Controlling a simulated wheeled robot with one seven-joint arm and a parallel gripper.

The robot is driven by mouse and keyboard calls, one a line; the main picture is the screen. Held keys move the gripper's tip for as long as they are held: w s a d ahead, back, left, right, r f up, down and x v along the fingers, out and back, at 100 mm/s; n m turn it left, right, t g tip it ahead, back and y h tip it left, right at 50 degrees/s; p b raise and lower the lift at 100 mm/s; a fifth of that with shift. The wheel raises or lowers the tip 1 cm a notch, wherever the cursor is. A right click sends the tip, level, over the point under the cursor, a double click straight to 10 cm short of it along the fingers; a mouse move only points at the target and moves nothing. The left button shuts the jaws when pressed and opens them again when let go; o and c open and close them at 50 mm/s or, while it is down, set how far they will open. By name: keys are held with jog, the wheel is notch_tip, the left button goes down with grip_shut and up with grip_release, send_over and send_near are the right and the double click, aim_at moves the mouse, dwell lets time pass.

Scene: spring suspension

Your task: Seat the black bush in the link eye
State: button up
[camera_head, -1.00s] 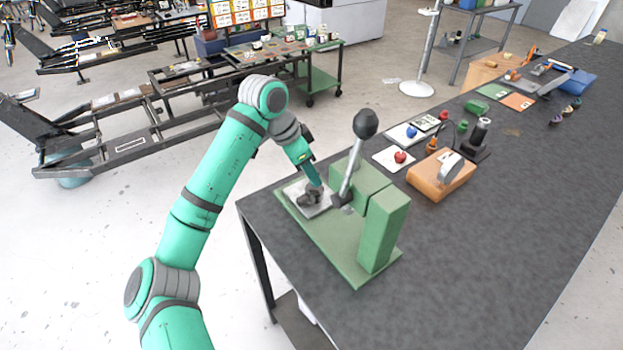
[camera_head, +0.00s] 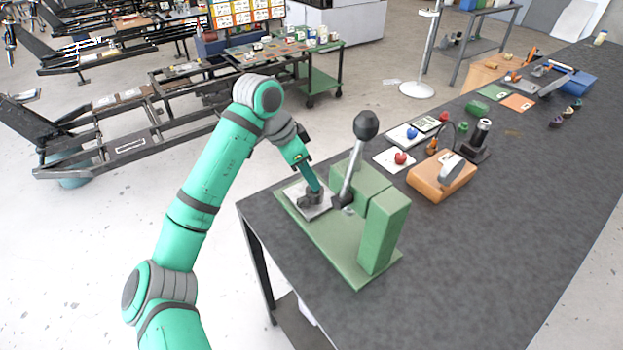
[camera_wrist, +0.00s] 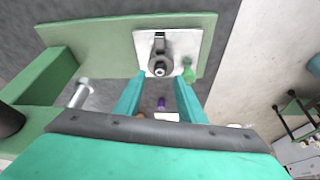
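A dark grey link (camera_wrist: 160,45) lies on the pale plate (camera_wrist: 143,40) of the green press, with its eye toward my gripper. A dark round part (camera_wrist: 159,67) with a paler centre shows at the eye. I cannot tell the black bush from the eye's ring, or how deep it sits. My gripper (camera_wrist: 160,78) has its two teal fingers apart, one on each side of the eye end, with a visible gap between them. The head view shows my gripper (camera_head: 317,188) reaching down beside the link (camera_head: 312,199), where its tips partly hide it.
The press lever (camera_head: 352,170) with its black knob and the green press block (camera_head: 384,230) stand close to the right of my gripper. An orange tool block (camera_head: 436,178), red part (camera_head: 400,158) and blue part (camera_head: 411,132) lie farther right. The front bench top is clear.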

jog(key=v, duration=0.9)
jog(key=shift+a, duration=0.1)
